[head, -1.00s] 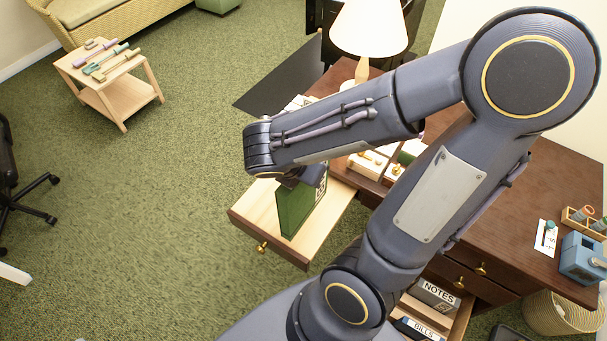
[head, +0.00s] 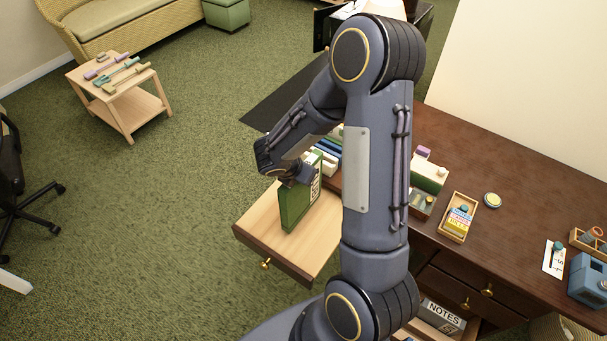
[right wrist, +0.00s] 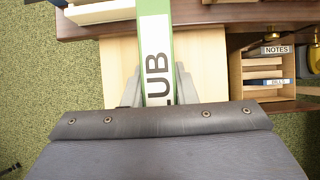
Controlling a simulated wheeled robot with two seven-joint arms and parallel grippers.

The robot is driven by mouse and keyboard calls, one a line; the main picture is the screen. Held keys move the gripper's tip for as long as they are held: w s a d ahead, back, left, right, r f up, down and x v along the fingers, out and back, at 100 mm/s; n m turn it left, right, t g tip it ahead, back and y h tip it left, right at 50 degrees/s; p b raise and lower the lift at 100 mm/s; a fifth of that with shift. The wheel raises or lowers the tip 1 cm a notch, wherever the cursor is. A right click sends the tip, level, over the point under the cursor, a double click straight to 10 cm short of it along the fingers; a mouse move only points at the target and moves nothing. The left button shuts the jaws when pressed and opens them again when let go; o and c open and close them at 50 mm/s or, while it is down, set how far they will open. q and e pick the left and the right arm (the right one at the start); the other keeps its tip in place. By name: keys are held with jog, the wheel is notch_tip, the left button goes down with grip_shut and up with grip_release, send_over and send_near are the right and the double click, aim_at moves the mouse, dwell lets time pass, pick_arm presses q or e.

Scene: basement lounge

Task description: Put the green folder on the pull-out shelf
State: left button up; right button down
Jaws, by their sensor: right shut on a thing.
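The green folder (head: 297,205) stands upright at the pull-out shelf (head: 262,225), a pale wooden board drawn out from the dark desk. Its lower edge appears at or just above the board; I cannot tell if it touches. My right gripper (head: 293,174) is shut on the folder's top. In the right wrist view the folder (right wrist: 152,25) shows its white label with dark letters between the two grey fingers (right wrist: 153,92), with the pale shelf (right wrist: 203,75) below. My left gripper is not in view.
The dark desk (head: 470,140) holds a small tray (head: 459,217), a round tin (head: 492,200) and a blue device (head: 588,280). An open drawer with a NOTES box (head: 440,317) is below. The shelf's left part is bare.

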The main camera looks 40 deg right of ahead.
jog(key=shift+f, duration=0.25)
jog(key=shift+f, duration=0.2)
jog(key=c, duration=1.2)
grip_release()
jog(key=shift+o, duration=0.2)
jog(key=shift+r, duration=0.15)
